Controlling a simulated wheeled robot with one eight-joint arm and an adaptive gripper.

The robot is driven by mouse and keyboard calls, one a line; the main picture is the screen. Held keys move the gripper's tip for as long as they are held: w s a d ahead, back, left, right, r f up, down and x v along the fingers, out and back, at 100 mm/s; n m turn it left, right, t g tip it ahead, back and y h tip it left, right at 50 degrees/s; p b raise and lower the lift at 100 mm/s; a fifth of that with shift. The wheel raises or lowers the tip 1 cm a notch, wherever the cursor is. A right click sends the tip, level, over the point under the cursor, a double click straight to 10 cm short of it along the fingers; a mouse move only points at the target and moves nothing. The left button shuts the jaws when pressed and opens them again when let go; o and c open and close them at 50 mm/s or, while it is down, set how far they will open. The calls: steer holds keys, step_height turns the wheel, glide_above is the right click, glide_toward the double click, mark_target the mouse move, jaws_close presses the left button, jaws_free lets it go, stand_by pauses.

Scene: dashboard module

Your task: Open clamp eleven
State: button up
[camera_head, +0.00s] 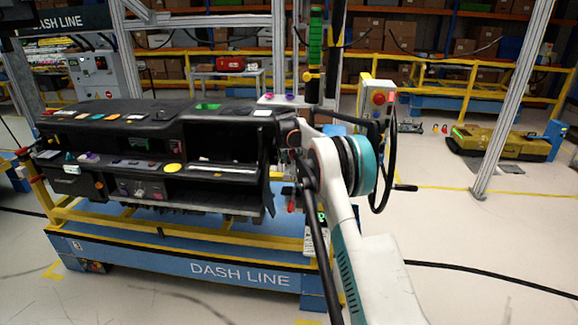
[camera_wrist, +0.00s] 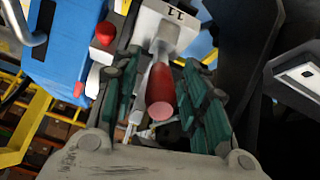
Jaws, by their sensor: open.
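A clamp with a red handle (camera_wrist: 161,88) shows in the middle of the wrist view. Its white block (camera_wrist: 160,28) bears the number 11, seen upside down. My gripper (camera_wrist: 160,70) is open, with a dark green finger on each side of the red handle. A gap shows between the handle and each finger, though I cannot tell how far the handle reaches in depth. In the head view my arm reaches the right end of the black dashboard module (camera_head: 222,140); the fingers and this clamp are mostly hidden there.
The dashboard lies on a blue and yellow DASH LINE stand (camera_head: 170,262). In the wrist view a red knob (camera_wrist: 105,33) and a blue part (camera_wrist: 62,45) are close on the left, and a black panel (camera_wrist: 240,40) is close on the right. Open floor (camera_head: 480,235) lies right.

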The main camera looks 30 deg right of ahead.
steer(key=s+a+r, duration=0.1)
steer(key=s+a, duration=0.6)
steer(key=s, duration=0.3)
steer(key=shift+s+a, duration=0.15)
steer(key=shift+s, duration=0.2)
